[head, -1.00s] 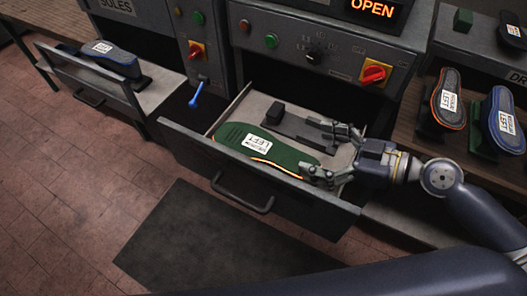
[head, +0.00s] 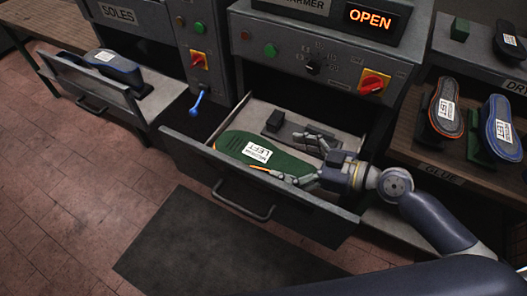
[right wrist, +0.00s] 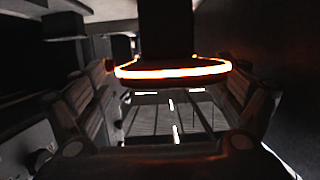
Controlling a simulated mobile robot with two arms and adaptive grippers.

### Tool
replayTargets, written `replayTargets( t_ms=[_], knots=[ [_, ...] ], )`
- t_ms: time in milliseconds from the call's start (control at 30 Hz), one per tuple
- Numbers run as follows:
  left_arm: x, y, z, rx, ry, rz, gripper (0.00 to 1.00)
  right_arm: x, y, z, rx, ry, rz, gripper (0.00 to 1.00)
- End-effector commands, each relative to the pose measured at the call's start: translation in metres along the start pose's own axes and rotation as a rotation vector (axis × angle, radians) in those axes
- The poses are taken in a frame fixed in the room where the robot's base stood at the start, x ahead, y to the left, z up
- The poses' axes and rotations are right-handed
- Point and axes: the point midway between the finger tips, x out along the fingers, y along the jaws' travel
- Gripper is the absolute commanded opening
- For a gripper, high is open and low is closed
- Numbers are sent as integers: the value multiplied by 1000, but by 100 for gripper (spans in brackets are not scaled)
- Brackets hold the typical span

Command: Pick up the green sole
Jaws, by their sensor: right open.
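The green sole (head: 237,142) lies in the open drawer (head: 205,160), with a white label marked "LEFT" on it and an orange edge at its near right side. My right gripper (head: 300,160) is open at the sole's right end, with one finger on the far side and one on the near side. In the right wrist view, a glowing orange edge (right wrist: 172,72) shows between the open fingers of the right gripper (right wrist: 170,98); I cannot tell whether they touch it. My left gripper is not in view.
A dark block on a plate (head: 275,121) sits in the drawer behind the sole. The control panel (head: 305,60) rises behind it. At right, soles stand on a rack (head: 445,108). Another drawer (head: 95,88) with a blue-edged sole is at left.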

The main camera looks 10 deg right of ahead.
Motion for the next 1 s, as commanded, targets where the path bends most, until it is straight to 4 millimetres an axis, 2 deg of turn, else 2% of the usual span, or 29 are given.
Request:
replayTargets(
  t_ms=[100,300,633,667,867,1000],
  knots=[
    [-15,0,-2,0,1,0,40,14,-4,-6,4,4,0,90],
    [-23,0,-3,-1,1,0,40,37,-5,-3,1,3,1,90],
    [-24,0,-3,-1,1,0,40,43,-5,0,-1,1,0,90],
    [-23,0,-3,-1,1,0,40,43,-5,0,-1,1,0,86],
    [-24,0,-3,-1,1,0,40,42,-5,0,-1,1,0,40],
    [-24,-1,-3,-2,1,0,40,42,-5,-1,-1,1,1,38]
  ],
)
